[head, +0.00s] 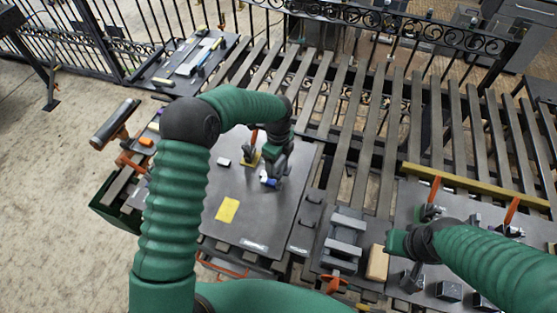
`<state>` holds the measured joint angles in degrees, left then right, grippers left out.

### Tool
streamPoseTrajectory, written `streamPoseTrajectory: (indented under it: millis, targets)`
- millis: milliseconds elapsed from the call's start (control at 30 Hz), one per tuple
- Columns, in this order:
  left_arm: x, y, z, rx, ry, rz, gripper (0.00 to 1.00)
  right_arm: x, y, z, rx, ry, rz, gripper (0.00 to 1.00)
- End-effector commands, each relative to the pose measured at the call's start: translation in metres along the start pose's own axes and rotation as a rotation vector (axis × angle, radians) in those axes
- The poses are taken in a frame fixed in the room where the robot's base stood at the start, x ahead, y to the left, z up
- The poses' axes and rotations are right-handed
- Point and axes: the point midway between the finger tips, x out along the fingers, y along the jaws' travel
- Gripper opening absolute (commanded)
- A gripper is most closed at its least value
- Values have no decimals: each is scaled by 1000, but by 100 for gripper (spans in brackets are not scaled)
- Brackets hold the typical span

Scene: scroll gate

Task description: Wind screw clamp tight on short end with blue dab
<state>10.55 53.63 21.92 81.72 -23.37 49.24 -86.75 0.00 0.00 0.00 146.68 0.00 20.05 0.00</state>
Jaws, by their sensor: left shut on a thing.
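My left gripper (272,174) reaches down over the dark metal plate (280,215) in the middle. It is shut on a small part with a blue patch (270,182); the fingers hide most of it, so I cannot tell its full shape.
A yellow card (228,210) and a small white block (223,161) lie on the plate. A grey vise-like fixture (343,240) stands right of it. A wooden block (377,263) and a long yellow bar (475,187) are farther right. Slats and a scrolled iron fence (400,32) lie behind.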

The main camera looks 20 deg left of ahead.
Motion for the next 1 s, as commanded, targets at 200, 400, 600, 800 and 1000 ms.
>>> streamPoseTrajectory:
  millis: [200,400,600,800,1000]
  targets:
    - [-5,-4,3,120,-5,-13,32,-5,0,-1,0,0,0,0]
    - [-5,-4,3,181,-6,-14,32,-7,0,-2,0,0,0,0]
    - [-5,-5,3,201,-7,-15,32,-7,0,-2,0,0,0,0]
    - [-5,-5,3,202,-7,-15,32,-7,0,-2,0,0,0,0]
    - [-5,-5,3,201,-7,-15,82,-7,0,-2,0,0,0,0]
